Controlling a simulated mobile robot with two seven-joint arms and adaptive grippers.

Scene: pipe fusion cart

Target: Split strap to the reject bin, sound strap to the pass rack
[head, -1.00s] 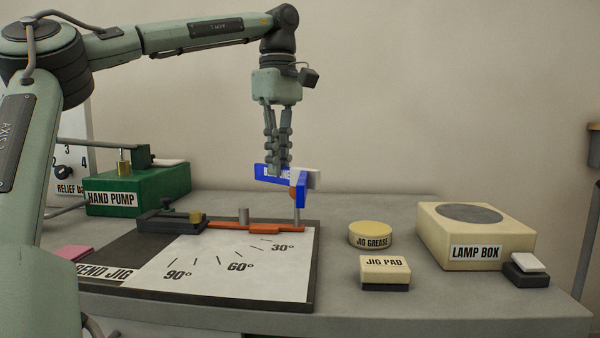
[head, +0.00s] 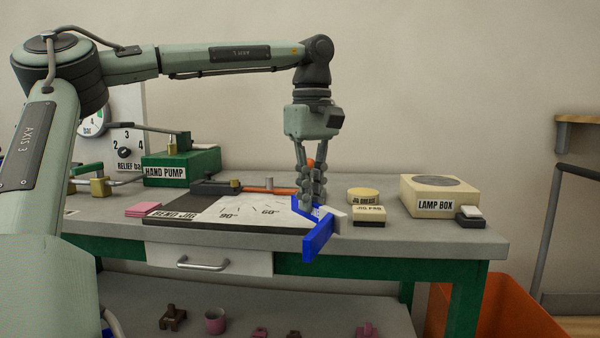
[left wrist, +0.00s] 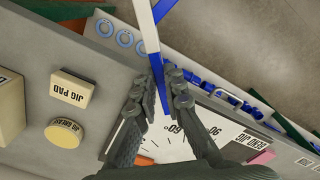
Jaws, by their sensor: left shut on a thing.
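My left gripper (head: 311,204) is shut on a blue strap (head: 319,236), an angled flat piece with a white part on its right side. In the head view it hangs over the bench's front edge, by the right end of the bend jig (head: 190,213). In the left wrist view the strap (left wrist: 161,88) shows edge-on between the fingers (left wrist: 168,88), blue with a white strip. I cannot see a split in it. An orange bin (head: 500,308) stands on the floor at lower right, with no label in view. No pass rack can be made out for sure. My right gripper is not in view.
The lamp box (head: 440,195), jig pad (head: 369,216) and jig grease (head: 364,194) stand right of the jig. The hand pump (head: 180,165) is at back left. A lower shelf (head: 270,295) holds several small parts. Several blue rings (left wrist: 125,38) show in the left wrist view.

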